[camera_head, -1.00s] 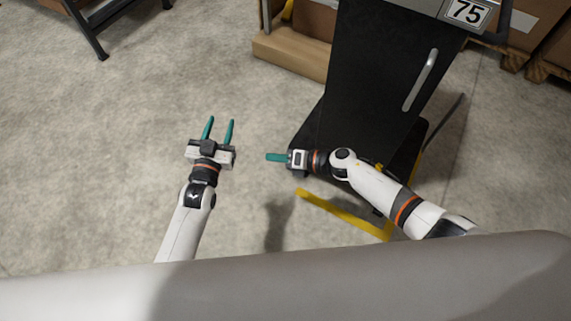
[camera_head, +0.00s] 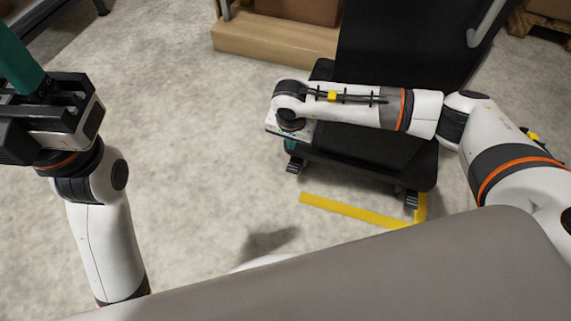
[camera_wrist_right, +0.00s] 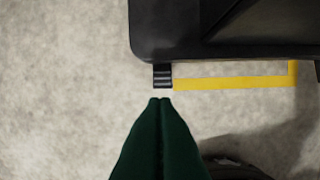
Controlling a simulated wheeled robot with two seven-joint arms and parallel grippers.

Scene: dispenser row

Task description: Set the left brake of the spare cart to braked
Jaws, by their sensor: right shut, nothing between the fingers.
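The black cart (camera_head: 375,145) stands at the right in the head view; its base corner fills the top of the right wrist view (camera_wrist_right: 175,38). A small black ribbed pedal, the left brake (camera_head: 294,166), sticks out under the base's near left corner; it also shows in the right wrist view (camera_wrist_right: 163,77). Whether it is up or pressed I cannot tell. My right gripper (camera_wrist_right: 160,99) is shut and empty, its teal fingertips just short of the pedal in that picture, apparently apart from it. My left gripper (camera_head: 22,60) is at the far left, away from the cart, its fingertips cut off.
A second pedal (camera_head: 411,200) shows at the base's right. Yellow floor tape (camera_head: 350,211) runs in front of the cart. The concrete floor between my arms is clear.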

